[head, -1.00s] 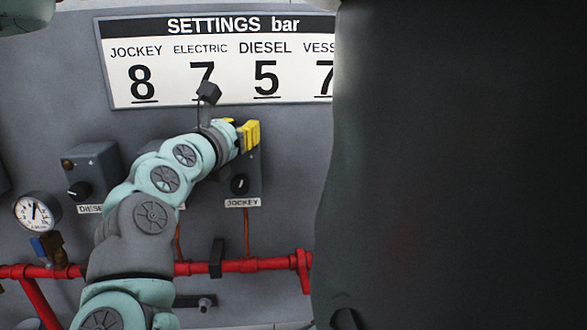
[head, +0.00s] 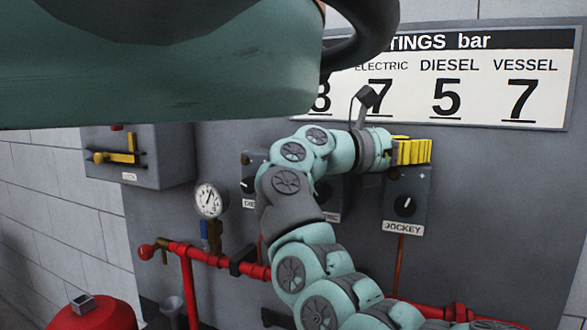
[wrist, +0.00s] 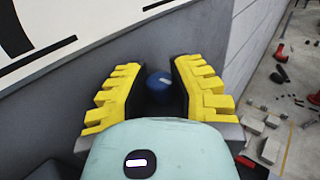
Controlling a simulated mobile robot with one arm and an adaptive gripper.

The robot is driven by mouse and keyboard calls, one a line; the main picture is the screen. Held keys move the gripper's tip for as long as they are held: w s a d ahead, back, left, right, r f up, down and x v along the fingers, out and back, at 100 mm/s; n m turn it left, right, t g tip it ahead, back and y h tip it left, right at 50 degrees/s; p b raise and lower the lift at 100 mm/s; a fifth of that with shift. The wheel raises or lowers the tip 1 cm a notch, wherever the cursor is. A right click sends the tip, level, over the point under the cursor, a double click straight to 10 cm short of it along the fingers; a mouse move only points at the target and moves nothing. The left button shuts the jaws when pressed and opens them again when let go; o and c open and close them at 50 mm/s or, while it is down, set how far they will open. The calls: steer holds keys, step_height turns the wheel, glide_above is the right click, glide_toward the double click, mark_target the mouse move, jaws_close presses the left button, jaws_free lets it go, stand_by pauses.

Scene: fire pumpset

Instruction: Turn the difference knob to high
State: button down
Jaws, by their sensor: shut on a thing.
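In the head view my gripper (head: 411,151) reaches in from the left at the top of the grey JOCKEY box (head: 420,185). Its yellow fingers hide the top of that box. In the wrist view my gripper (wrist: 160,72) has a small blue round knob (wrist: 160,86) between its yellow fingers, and it is shut on it. The blue knob is hidden in the head view, and no high or low mark can be read. The JOCKEY box's black front dial (head: 405,205), with a white pointer line, shows below the fingers, clear of them.
The SETTINGS board (head: 450,85) hangs above the gripper. A gauge (head: 208,200) and red pipes (head: 215,254) lie left and below. A grey box with a yellow handle (head: 117,158) is at the left. A large teal shape covers the upper left.

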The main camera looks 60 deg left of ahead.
steer(key=shift+s+a+m+h, duration=0.2)
steer(key=shift+a+m+h, duration=0.1)
steer(key=shift+a+h, duration=0.1)
stand_by(1.6)
steer(key=c, duration=1.1)
jaws_free()
steer(key=shift+o, duration=0.3)
steer(key=shift+d, duration=0.1)
steer(key=v, duration=0.8)
